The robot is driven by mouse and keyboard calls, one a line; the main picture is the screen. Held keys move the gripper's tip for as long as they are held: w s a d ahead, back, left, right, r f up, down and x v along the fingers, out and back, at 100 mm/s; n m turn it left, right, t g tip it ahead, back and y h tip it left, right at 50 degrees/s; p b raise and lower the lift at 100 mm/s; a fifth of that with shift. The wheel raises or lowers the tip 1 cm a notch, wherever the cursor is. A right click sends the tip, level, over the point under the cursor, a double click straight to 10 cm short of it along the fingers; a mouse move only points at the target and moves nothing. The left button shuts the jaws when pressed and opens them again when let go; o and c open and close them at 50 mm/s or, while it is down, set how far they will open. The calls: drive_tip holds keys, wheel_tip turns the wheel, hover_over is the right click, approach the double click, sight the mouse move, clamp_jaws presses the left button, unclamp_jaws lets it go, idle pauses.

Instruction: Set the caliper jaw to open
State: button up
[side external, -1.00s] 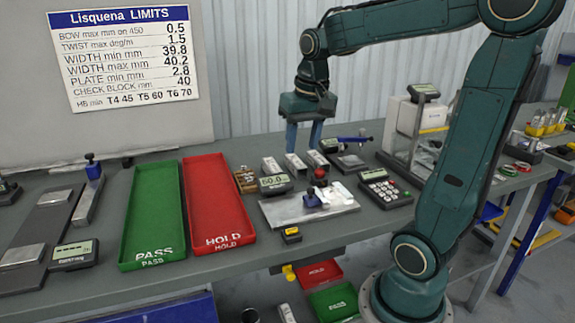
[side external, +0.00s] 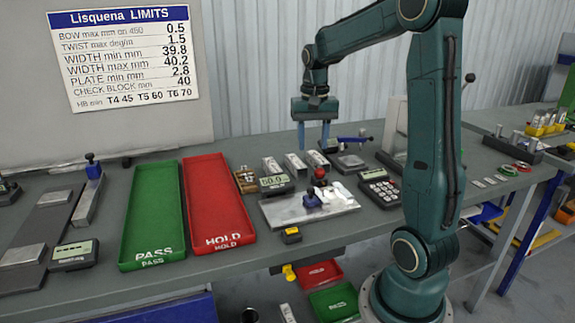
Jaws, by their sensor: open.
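The caliper fixture appears to be the pale metal plate (side external: 283,211) in the middle of the bench. It carries a blue knob (side external: 312,198), a red ball knob (side external: 320,173) and white blocks (side external: 343,195). How far its jaw stands open is too small to tell. A small display (side external: 275,184) beside it seems to read about 60.0. My gripper (side external: 313,149) points down above the back of the bench, behind the red knob. Its two blue fingers are apart with nothing between them, and they do not touch the fixture.
Several metal blocks (side external: 294,163) stand in a row just below the fingers. A blue-handled tool (side external: 353,139) lies to the right, with a keypad device (side external: 379,189) in front. Green PASS (side external: 154,215) and red HOLD (side external: 217,205) trays lie left. A limits sign hangs behind.

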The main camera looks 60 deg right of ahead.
sight(311, 189)
wheel_tip(311, 189, down, 13)
idle(0.7)
drive_tip(key=shift+c, duration=0.4)
clamp_jaws()
